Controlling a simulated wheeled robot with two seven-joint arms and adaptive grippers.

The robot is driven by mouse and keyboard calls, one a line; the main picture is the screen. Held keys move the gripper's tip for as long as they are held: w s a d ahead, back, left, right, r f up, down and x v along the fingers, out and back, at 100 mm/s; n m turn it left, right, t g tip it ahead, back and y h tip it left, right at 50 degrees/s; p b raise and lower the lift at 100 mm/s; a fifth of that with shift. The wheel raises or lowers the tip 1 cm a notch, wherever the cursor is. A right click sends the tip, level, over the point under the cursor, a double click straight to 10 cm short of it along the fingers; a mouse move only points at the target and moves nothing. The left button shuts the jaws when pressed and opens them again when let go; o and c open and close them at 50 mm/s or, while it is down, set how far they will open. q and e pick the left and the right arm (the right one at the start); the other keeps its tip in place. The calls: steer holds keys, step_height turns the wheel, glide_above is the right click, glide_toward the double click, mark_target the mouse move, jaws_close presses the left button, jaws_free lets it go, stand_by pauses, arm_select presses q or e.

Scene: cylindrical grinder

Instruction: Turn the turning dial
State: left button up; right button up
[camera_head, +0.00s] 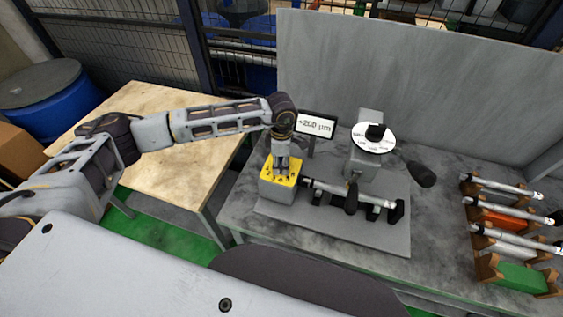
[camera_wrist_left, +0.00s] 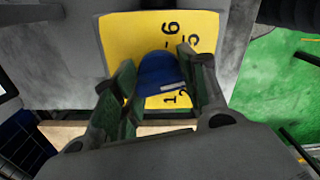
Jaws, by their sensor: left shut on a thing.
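The turning dial is a blue knob (camera_wrist_left: 160,72) on a yellow plate with black numbers (camera_wrist_left: 115,40). The plate is the top of a grey box (camera_head: 277,190) at the left end of the grinder. My left gripper (camera_head: 283,168) reaches down onto this plate from above. In the left wrist view its two green-padded fingers (camera_wrist_left: 160,88) stand on either side of the blue knob, shut on it. In the head view the gripper hides the knob. My right gripper is not in view.
A display (camera_head: 316,124) behind the box reads "+200 µm". A white scale disc (camera_head: 373,138) and a dark handle (camera_head: 420,174) stand to the right. A shaft lies across the grinder base (camera_head: 330,231). A wooden rack (camera_head: 486,266) holds several shafts at far right.

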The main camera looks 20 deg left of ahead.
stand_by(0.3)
arm_select(q)
steer(key=shift+f+n+b, duration=0.1)
steer(key=shift+n+b, duration=1.4)
steer(key=shift+n, duration=0.1)
steer(key=shift+n+b, duration=0.95)
steer(key=shift+n, duration=0.35)
steer(key=o, duration=1)
steer(key=shift+r, duration=0.2)
